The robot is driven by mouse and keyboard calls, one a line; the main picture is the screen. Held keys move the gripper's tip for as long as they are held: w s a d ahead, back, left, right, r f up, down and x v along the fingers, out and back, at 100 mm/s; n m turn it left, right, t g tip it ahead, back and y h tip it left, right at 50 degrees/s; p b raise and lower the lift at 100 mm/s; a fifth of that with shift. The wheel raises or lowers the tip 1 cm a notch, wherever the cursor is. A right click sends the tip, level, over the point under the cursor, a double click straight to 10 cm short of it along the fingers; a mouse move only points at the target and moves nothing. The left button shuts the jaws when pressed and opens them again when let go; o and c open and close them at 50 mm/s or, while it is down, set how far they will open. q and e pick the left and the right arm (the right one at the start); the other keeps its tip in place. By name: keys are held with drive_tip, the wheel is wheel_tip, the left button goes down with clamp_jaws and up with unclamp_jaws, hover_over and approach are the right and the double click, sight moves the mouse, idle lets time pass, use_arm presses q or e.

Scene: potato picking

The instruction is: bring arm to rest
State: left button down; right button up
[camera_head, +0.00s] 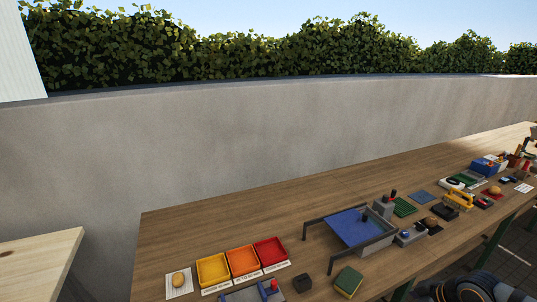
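Neither of my grippers shows in the head view. A dark rounded part, likely one of my arm links, shows at the bottom right edge. I cannot tell which arm it belongs to. A potato (178,280) lies on a white card at the near left end of the wooden table (200,228).
Yellow (228,279), orange (257,270) and red (285,260) trays stand side by side with labels in front. A blue-floored frame (352,229) stands right of them. Small devices crowd the right side. The table's back left strip is clear, before a concrete wall (230,140).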

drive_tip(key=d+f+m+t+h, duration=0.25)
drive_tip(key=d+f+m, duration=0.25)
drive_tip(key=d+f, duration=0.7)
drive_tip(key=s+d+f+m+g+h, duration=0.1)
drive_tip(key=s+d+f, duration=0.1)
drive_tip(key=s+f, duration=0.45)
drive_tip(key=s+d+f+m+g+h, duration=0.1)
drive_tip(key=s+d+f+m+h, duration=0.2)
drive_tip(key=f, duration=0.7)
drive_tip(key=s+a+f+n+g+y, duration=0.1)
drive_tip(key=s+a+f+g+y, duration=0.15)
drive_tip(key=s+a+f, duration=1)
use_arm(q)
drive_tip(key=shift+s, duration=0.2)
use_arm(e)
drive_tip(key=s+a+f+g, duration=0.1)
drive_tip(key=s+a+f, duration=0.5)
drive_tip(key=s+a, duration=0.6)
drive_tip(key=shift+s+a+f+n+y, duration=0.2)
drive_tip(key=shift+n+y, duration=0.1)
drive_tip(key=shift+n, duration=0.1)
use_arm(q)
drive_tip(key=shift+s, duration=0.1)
